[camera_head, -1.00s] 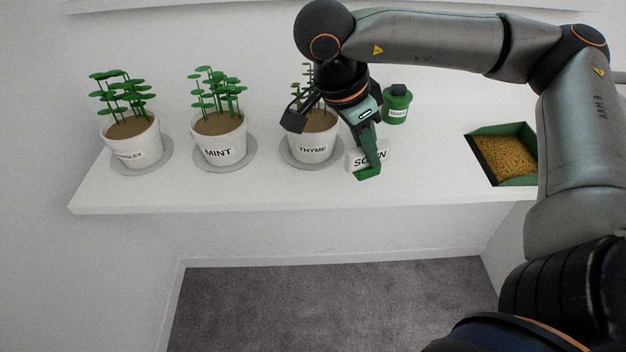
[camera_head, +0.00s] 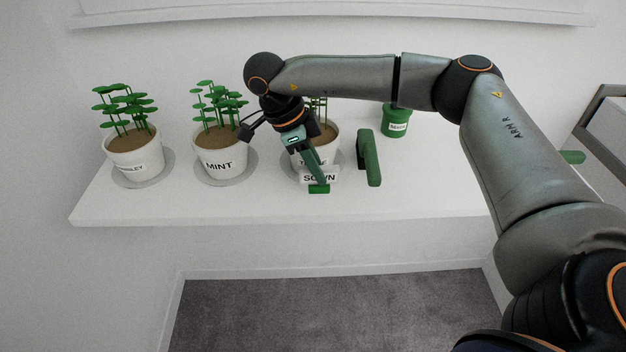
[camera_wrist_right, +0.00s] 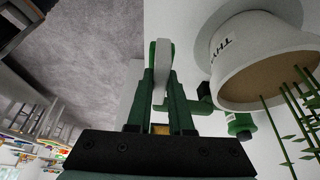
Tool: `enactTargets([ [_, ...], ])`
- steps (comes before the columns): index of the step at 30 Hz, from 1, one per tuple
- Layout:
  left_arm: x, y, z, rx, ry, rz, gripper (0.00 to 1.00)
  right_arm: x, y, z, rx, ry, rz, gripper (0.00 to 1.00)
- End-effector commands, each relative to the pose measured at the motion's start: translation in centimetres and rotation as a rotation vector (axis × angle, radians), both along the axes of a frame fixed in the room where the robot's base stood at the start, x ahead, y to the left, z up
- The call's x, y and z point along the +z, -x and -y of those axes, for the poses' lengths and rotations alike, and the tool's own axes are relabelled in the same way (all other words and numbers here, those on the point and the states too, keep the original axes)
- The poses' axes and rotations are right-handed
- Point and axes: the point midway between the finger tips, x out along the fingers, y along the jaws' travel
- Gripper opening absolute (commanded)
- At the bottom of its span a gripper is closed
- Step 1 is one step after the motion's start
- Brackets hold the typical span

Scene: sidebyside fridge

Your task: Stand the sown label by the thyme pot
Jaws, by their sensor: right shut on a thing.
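The white SOWN label (camera_head: 318,178) is in my right gripper (camera_head: 317,184), which is shut on it. It is in front of the thyme pot (camera_head: 328,149), low over the shelf; whether it touches the shelf I cannot tell. The gripper and wrist hide much of the thyme pot and its name. In the right wrist view the label (camera_wrist_right: 162,66) is edge-on between the green fingers (camera_wrist_right: 161,85), with the thyme pot (camera_wrist_right: 235,58) at the upper right. My left gripper is not in view.
The mint pot (camera_head: 222,158) and parsley pot (camera_head: 137,155) stand on saucers to the left. The white shelf (camera_head: 430,190) is bare at the front right.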

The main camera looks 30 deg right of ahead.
Motion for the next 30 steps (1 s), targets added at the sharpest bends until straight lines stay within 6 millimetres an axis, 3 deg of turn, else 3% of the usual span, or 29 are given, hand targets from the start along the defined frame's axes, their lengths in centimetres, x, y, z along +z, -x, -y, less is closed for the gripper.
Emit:
enactTargets([
  [12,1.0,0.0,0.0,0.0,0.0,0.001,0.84,-4.0,-0.9,-0.4,0.001,0.001,-0.001,0.0],
  [24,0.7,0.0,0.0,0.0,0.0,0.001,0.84,-4.7,-0.9,-0.4,0.0,0.0,0.001,0.0],
  [25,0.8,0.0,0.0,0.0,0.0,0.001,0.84,-4.6,-0.9,-0.4,0.0,0.0,0.001,0.21],
  [30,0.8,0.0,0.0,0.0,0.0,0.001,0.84,-4.6,-0.9,-0.4,0.0,0.0,0.001,0.4],
])
